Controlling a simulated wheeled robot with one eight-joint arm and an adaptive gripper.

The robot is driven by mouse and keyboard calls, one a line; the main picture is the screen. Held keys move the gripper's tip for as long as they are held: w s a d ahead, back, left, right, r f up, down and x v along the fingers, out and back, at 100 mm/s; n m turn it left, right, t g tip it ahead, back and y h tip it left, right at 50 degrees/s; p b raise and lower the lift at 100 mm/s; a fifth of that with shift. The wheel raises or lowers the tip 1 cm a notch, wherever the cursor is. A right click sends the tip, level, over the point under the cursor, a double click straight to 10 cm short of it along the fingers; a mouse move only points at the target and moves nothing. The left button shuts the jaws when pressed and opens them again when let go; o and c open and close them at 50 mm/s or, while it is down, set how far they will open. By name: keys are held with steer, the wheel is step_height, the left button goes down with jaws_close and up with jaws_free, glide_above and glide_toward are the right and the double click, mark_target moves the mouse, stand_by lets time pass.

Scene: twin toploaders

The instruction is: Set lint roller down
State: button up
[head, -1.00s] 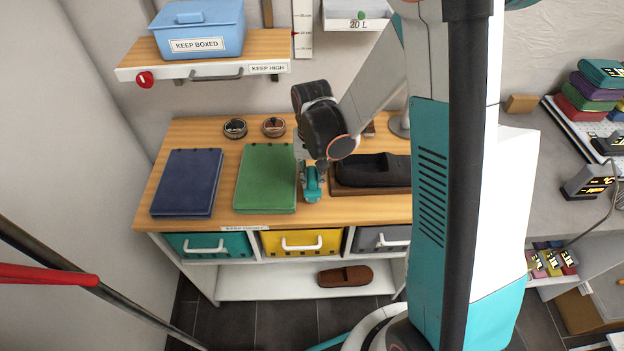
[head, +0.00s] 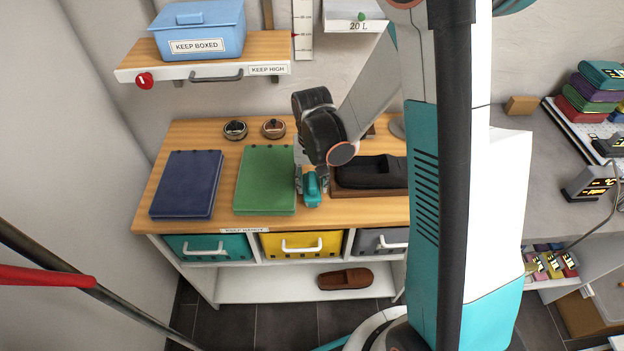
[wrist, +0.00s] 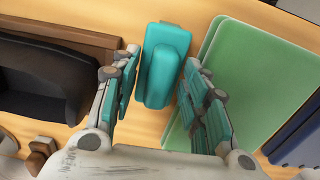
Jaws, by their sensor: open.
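The teal lint roller (head: 312,192) is on the wooden top of the cabinet, between the green book and the dark tray with the black shoe-shaped item. It also shows in the wrist view (wrist: 165,62), lying between my fingers. My gripper (head: 311,177) is over it, pointing down. In the wrist view my gripper (wrist: 161,66) is open, with teal-padded fingers on both sides of the roller and a visible gap on each side. The roller appears to rest on the wood.
The green book (head: 265,180) lies close left of my gripper, with a navy book (head: 187,184) beyond it. The dark tray (head: 368,192) is close on the right. Two small round tins (head: 273,128) stand behind. A shelf (head: 208,69) overhangs the back left.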

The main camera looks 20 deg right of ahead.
mark_target(312, 180)
step_height(312, 180, up, 12)
steer(key=r+p, duration=0.1)
steer(key=p, duration=0.2)
steer(key=s+r+n+t, duration=0.3)
steer(key=s+r+t, duration=0.4)
steer(key=s+r, duration=0.6)
steer(key=shift+s+r+n, duration=0.25)
steer(key=shift+s+n, duration=0.05)
steer(key=shift+s, duration=0.7)
